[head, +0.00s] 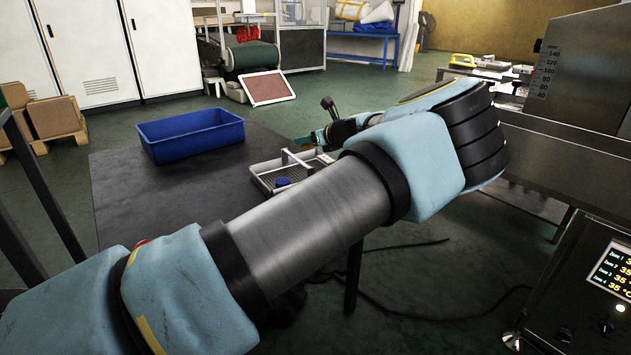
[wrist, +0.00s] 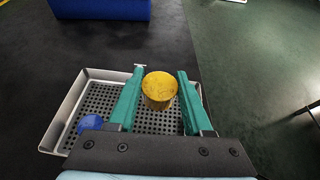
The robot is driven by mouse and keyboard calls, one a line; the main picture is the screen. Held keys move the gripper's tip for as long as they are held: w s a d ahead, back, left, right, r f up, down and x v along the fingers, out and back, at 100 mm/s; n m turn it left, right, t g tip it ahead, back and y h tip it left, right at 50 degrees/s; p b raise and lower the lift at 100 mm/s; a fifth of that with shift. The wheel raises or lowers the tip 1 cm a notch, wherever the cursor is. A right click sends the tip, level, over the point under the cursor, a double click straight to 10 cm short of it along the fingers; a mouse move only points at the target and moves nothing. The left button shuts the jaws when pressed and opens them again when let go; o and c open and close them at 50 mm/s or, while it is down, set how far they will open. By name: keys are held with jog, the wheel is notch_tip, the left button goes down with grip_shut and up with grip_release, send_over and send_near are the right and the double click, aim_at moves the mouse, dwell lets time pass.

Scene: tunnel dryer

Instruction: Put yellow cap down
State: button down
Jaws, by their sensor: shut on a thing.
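The yellow cap (wrist: 159,86) is a short round cylinder, seen from above in the wrist view. My gripper (wrist: 160,73) has its two green fingers on either side of the cap and is shut on it. It holds the cap over a metal tray with a perforated floor (wrist: 88,88); I cannot tell how high. In the head view my gripper (head: 306,140) shows small behind my arm, above the tray (head: 262,181), and I cannot make out the cap there. A blue cap (wrist: 90,122) lies in the tray's left part; it also shows in the head view (head: 283,182).
A blue bin (head: 192,136) stands on the dark table top (head: 130,200), beyond the tray and to its left. A grey machine (head: 585,75) with a bench is at the right. A control panel (head: 590,280) is at the lower right. Bare table lies left of the tray.

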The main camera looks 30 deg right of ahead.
jog(key=shift+w+d+r, duration=0.1)
jog(key=shift+d+r, duration=0.15)
jog(key=shift+d, duration=0.6)
jog(key=shift+m+h, duration=0.3)
jog(key=shift+h, duration=0.1)
jog(key=f, duration=0.3)
jog(key=f+b, duration=0.1)
jog(key=f, duration=0.2)
jog(key=f+b, duration=0.1)
jog(key=f, duration=0.2)
jog(key=shift+d+f, duration=0.25)
jog(key=shift+d, duration=0.15)
jog(key=shift+f, duration=0.1)
jog(key=shift+c, duration=1.6)
grip_release()
jog(key=shift+s+r, duration=0.2)
jog(key=p+v, duration=0.1)
jog(key=v, duration=1)
jog(key=shift+s, duration=0.3)
